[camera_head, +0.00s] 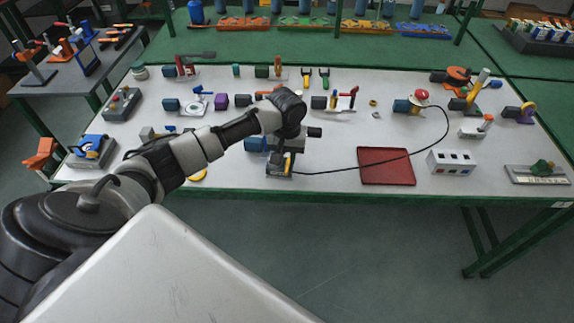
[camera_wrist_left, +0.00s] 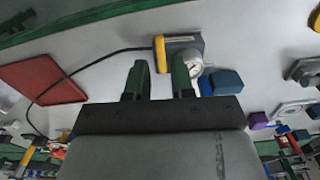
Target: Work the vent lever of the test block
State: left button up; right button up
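The test block (camera_wrist_left: 185,42) is a small dark grey block with a yellow lever (camera_wrist_left: 160,53) on one side and a round white gauge (camera_wrist_left: 192,64). In the head view the block (camera_head: 280,172) sits near the table's front edge, partly hidden by my gripper. My left gripper (camera_wrist_left: 159,75) is open, its two dark green fingers apart. The lever lies just beyond the gap between the fingertips; I cannot tell whether anything touches. In the head view my left gripper (camera_head: 282,158) is right above the block. My right gripper is not in view.
A black hose (camera_head: 335,172) runs from the block across a red tray (camera_head: 386,177) to a red-topped fitting (camera_head: 420,97). A blue block (camera_head: 256,144) stands close beside the test block. A white box with sockets (camera_head: 451,161) stands farther right. Several small parts fill the table behind.

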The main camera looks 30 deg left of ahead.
aim_at(287, 169)
pick_arm(q)
notch_tip(287, 169, down, 5)
jog(key=shift+f, duration=0.1)
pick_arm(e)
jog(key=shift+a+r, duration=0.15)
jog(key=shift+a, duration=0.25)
pick_arm(q)
grip_shut()
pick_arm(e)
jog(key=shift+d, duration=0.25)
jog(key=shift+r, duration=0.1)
